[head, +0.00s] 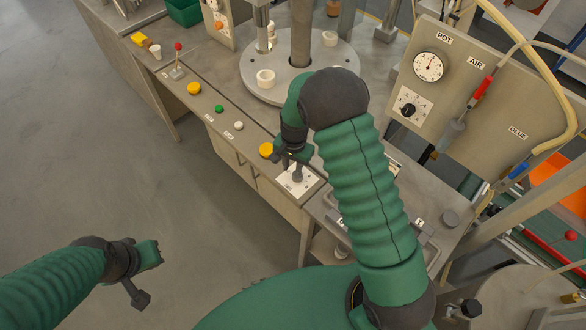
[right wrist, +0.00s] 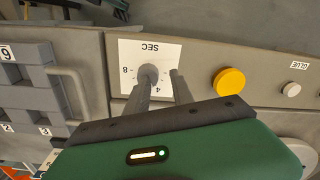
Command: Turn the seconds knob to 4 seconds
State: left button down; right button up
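The seconds knob (head: 297,174) is a small grey knob on a white plate at the front of the bench, just below my right gripper (head: 290,157). In the right wrist view the knob (right wrist: 148,73) sits on the plate marked SEC (right wrist: 128,54), with an 8 at left and a 4 below right. My right gripper (right wrist: 163,82) has its two grey fingers apart. One finger overlaps the knob and the other is right of it; I cannot tell if they touch. The knob's pointer is hidden. My left gripper (head: 139,277) hangs over the floor, away from the bench; its finger opening is unclear.
A yellow button (right wrist: 229,82) is right of the plate. Further along the bench edge are a green button (head: 219,108) and a red-tipped lever (head: 178,58). The tilted POT panel (head: 470,85) stands at right. The floor at left is free.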

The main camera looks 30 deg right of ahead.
jog(key=shift+o, duration=0.5)
jog(key=shift+w+d+r+p, duration=0.2)
jog(key=shift+d+r+p, duration=0.15)
jog(key=shift+d+p, duration=0.2)
jog(key=shift+w+d+r+p, duration=0.2)
jog(key=shift+d+r+p, duration=0.1)
jog(key=shift+d+p, duration=0.25)
jog(key=shift+s+d+r+p, duration=0.1)
jog(key=shift+d+r+p, duration=0.15)
jog(key=shift+r, duration=0.2)
jog(key=shift+s+d+r+p, duration=0.15)
jog(key=shift+r+p, duration=0.1)
jog(key=shift+r, duration=0.2)
pick_arm(q)
notch_tip(320, 180, up, 15)
jog(key=w+d+p, duration=0.1)
jog(key=p, duration=1.1)
jog(key=shift+d+r, duration=0.2)
jog(key=shift+d, duration=0.2)
pick_arm(e)
notch_tip(320, 180, up, 15)
jog(key=a, duration=0.1)
pick_arm(q)
jog(key=shift+w+a, duration=0.1)
pick_arm(e)
jog(key=shift+a, duration=0.1)
